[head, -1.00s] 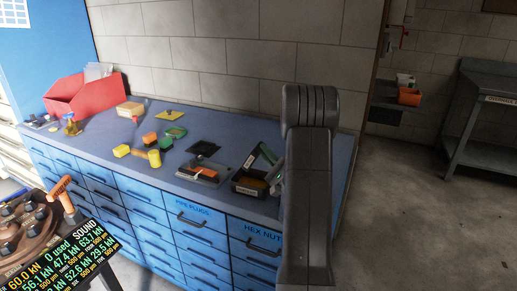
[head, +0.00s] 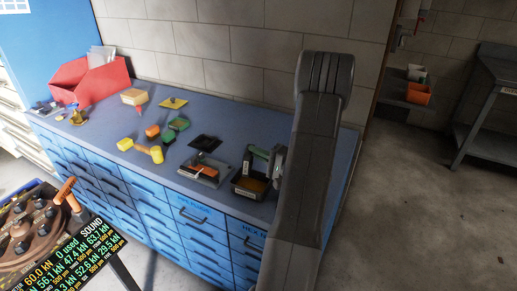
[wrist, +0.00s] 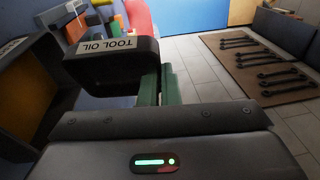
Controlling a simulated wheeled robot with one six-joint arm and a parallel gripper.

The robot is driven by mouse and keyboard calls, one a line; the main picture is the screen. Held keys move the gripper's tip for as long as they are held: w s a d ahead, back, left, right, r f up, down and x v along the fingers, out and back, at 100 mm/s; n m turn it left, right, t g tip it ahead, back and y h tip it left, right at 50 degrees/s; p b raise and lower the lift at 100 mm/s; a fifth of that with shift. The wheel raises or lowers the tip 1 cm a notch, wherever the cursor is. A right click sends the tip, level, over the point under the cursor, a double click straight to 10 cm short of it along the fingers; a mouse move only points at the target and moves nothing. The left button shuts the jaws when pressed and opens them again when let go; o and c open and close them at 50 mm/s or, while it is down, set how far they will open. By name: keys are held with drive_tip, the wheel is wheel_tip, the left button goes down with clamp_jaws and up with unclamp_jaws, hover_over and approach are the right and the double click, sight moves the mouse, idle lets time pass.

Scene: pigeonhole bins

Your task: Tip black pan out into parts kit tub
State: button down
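My gripper (head: 263,153) has green fingers, which show near the middle of the wrist view (wrist: 158,85). They look closed on the end of the black pan (wrist: 105,76), which bears a "TOOL OIL" label. In the head view the pan (head: 247,161) is small, steeply tilted and partly hidden beside the gripper, above the parts kit tub. The tub (head: 237,187) is a dark open box at the bench's right front, with an orange-yellow inside. It fills the left of the wrist view (wrist: 25,105). I cannot tell whether anything is still in the pan.
A grey tray (head: 215,180) with an orange-brown item lies left of the tub, with a black square plate (head: 205,143) behind it. My arm hides the bench's right end.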

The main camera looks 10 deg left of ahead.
sight(246, 150)
drive_tip(key=a+h, duration=0.1)
drive_tip(key=a+r+n+g+h+p, duration=0.1)
drive_tip(key=a+h+p, duration=0.1)
drive_tip(key=shift+a+r+n+g+h, duration=0.15)
drive_tip(key=shift+r+n+g+h, duration=0.15)
drive_tip(key=shift+h, duration=0.1)
drive_tip(key=a+f+n+g+h+p, duration=0.2)
drive_tip(key=a+f+h+p, duration=0.3)
drive_tip(key=h+p, duration=0.7)
drive_tip(key=shift+w+a+n+h, duration=0.25)
drive_tip(key=shift+a+n+h, duration=0.35)
drive_tip(key=shift+a+h, duration=0.2)
